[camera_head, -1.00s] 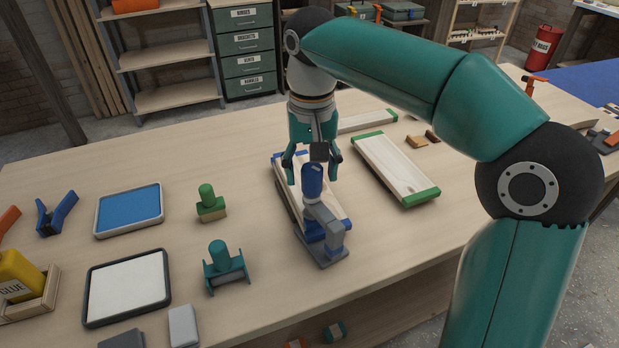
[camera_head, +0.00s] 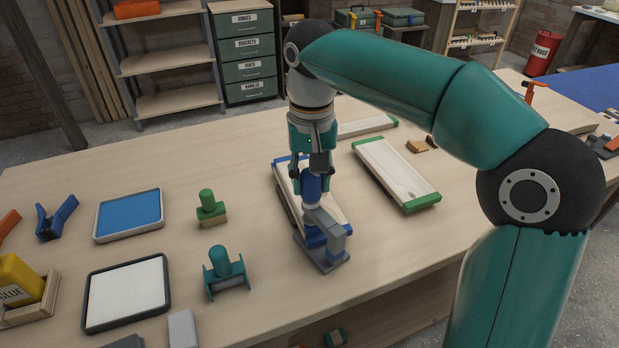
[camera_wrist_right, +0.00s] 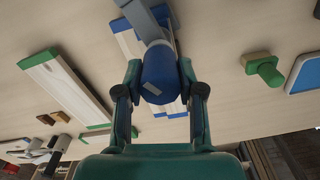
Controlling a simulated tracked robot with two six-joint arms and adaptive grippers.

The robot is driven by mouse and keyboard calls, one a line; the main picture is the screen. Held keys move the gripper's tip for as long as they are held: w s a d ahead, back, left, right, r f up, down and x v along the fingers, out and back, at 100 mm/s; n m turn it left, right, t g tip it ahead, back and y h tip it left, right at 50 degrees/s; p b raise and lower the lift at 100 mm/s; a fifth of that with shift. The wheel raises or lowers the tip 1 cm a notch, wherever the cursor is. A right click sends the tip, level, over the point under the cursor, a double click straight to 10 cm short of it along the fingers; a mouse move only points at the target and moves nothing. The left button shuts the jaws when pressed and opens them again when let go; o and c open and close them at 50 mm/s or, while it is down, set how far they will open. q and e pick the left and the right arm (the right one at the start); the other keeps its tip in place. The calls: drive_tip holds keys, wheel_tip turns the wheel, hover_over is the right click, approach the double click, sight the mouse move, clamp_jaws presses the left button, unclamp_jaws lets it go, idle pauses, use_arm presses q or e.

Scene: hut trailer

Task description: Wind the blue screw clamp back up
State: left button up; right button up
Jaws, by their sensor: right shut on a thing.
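The blue screw clamp stands on the workbench, with a grey-blue frame (camera_head: 322,238) and a blue knob (camera_head: 312,186) on top. A pale board with blue ends (camera_head: 290,184) lies at the clamp, partly hidden by it. My right gripper (camera_head: 311,172) points down over the clamp and is shut on the blue knob. In the right wrist view the knob (camera_wrist_right: 160,76) sits between the two fingers (camera_wrist_right: 160,95), with the clamp's grey arm (camera_wrist_right: 145,22) beyond it. My left gripper is not in view.
A board with green ends (camera_head: 398,174) lies to the right of the clamp. A green-handled block (camera_head: 210,212) and a teal-handled tool (camera_head: 226,274) stand to the left. A blue tray (camera_head: 130,214) and a white tray (camera_head: 128,292) lie further left.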

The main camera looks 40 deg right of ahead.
drive_tip(key=shift+d+n+p, duration=0.1)
drive_tip(key=shift+n+p, duration=0.25)
drive_tip(key=shift+n, duration=0.15)
idle(0.7)
